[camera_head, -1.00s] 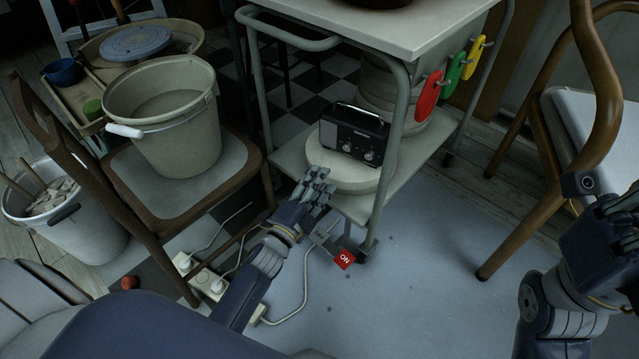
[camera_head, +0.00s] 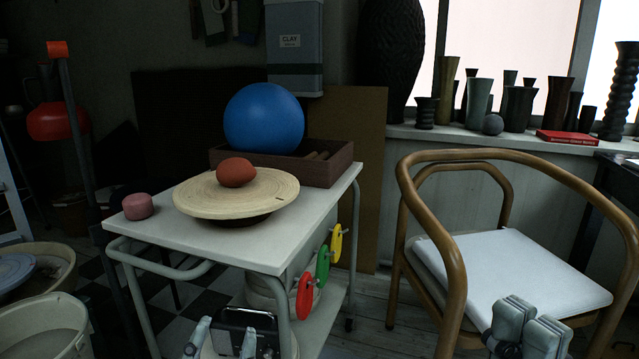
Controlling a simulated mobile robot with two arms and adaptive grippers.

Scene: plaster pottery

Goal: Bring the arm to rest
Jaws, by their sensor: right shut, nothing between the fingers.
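My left gripper (camera_head: 222,341) shows at the bottom edge, left of centre. Its two pale fingers stand apart, so it looks open. It is in front of the black radio (camera_head: 246,319), whose top and handle show on the cart's lower shelf; the rest is cut off. I cannot tell whether the fingers touch the radio. My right gripper (camera_head: 528,329) is at the bottom right, in front of the wooden chair's white seat. Its fingers are close together and hold nothing.
The white cart (camera_head: 150,240) bears a round bat (camera_head: 270,200) with a reddish clay lump (camera_head: 236,172), a blue ball (camera_head: 264,117) and a wooden tray (camera_head: 335,168). The wooden armchair (camera_head: 455,260) stands at right. Vases line the sill. Floor shows between cart and chair.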

